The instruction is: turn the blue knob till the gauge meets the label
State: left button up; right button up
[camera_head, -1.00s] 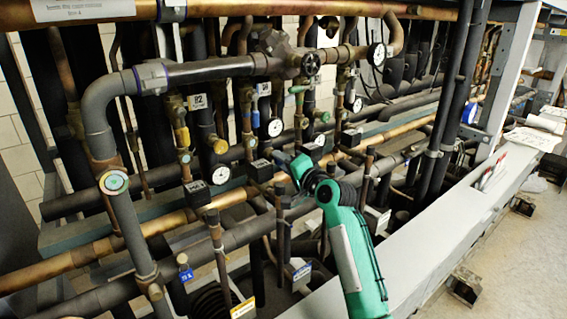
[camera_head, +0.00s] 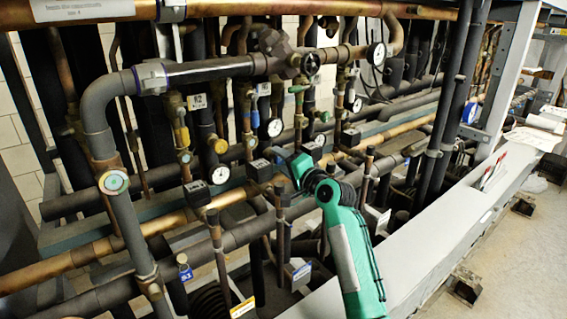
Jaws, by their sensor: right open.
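My right arm comes up from the bottom, green and black. Its gripper (camera_head: 285,162) is in among the pipes, close to a black box on the copper pipe. The jaws are open, but the fingertips are small and partly lost against the pipes; I cannot tell whether they touch anything. A small blue piece (camera_head: 185,273) shows low at the left; I cannot tell whether it is a knob or a tag. Several round white-faced gauges show, among them one at the lower middle (camera_head: 220,175) and one at upper right (camera_head: 377,53). Their readings are too small to make out. My left gripper is not in view.
A thick grey pipe (camera_head: 119,205) stands at the left, with copper and dark pipes crossing behind. A white label (camera_head: 82,9) is on the top pipe. A grey beam (camera_head: 455,240) runs along the front right. Open floor (camera_head: 520,270) lies beyond it.

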jog(key=shift+s, duration=0.1)
jog(key=shift+s+d+f+b, duration=0.1)
jog(key=shift+s+d+b, duration=0.15)
jog(key=shift+b, duration=0.1)
jog(key=b+v, duration=0.5)
jog(key=v, duration=0.8)
jog(key=shift+b, duration=0.35)
